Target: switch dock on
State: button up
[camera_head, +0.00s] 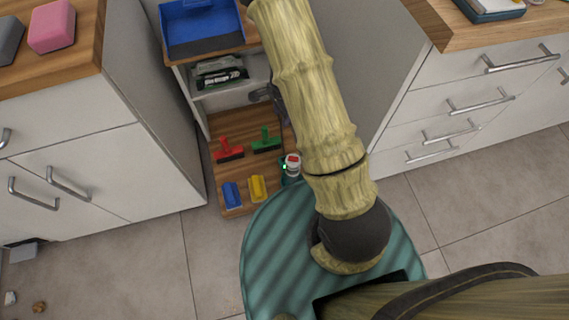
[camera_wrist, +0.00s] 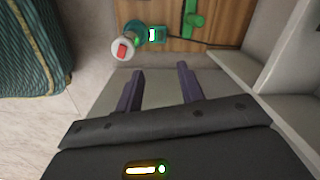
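A dock-like device (camera_head: 291,168) stands at the right edge of a low wooden shelf, in front of my arm's base. It has a teal body and a white round top with a red patch. A green light shows on its side. In the wrist view the white and red top (camera_wrist: 122,47) is at the upper left, beside a green-lit panel (camera_wrist: 153,34). My gripper (camera_wrist: 158,70) is open and empty, its two purple fingers apart and not touching the device. In the head view my gripper is mostly hidden behind my arm.
A blue tray (camera_head: 200,27) is above. White cabinets (camera_head: 90,150) stand on both sides.

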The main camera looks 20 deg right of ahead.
aim_at(285, 157)
notch_tip(285, 157, down, 15)
jog(key=d+m+b, duration=0.1)
jog(key=m+b, duration=0.1)
jog(key=b, duration=0.4)
jog(key=shift+w+d+m+h+b, duration=0.25)
jog(key=shift+w+m+h+b, duration=0.05)
jog(key=shift+w+m, duration=0.15)
notch_tip(285, 157, down, 17)
jog(key=b, duration=1.1)
jog(key=shift+f, duration=0.15)
grip_shut()
